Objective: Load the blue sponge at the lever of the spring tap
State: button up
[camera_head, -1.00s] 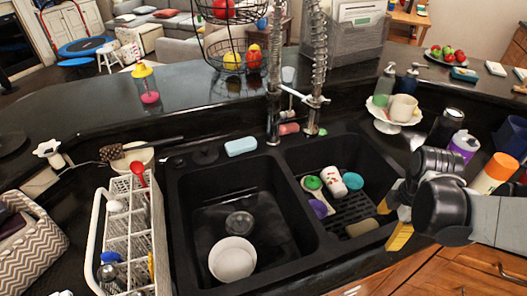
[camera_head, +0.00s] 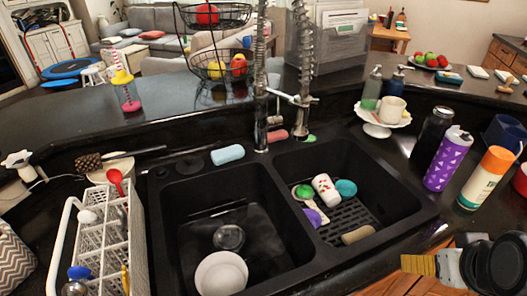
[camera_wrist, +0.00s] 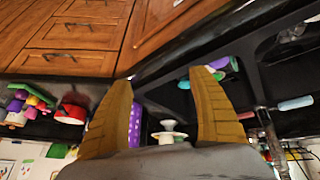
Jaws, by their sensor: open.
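The blue sponge (camera_head: 228,154) lies on the black ledge behind the left basin, left of the spring tap (camera_head: 262,90). A light blue bar that looks like the same sponge shows at the right of the wrist view (camera_wrist: 296,103). A pink sponge (camera_head: 277,136) lies at the foot of the tap. My gripper (camera_head: 425,265) is at the lower right of the head view, by the wooden cabinet fronts, far from the sponge. In the wrist view its two yellow-brown fingers (camera_wrist: 162,76) stand wide apart with nothing between them.
The right basin (camera_head: 390,205) holds cups, a spoon and a brown sponge. The left basin (camera_head: 165,235) holds a white bowl. A purple bottle (camera_head: 447,160) and an orange-capped bottle (camera_head: 486,180) stand on the right counter. A white dish rack (camera_head: 65,225) stands at left.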

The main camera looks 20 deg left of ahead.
aim_at(278, 120)
jog(key=i+u, duration=0.1)
jog(key=u, duration=0.3)
jog(key=i+u, duration=0.15)
jog(key=u, duration=0.3)
jog(key=i+l+u, duration=0.1)
jog(key=u, duration=0.3)
jog(key=i+l+u, duration=0.1)
jog(key=u, duration=0.35)
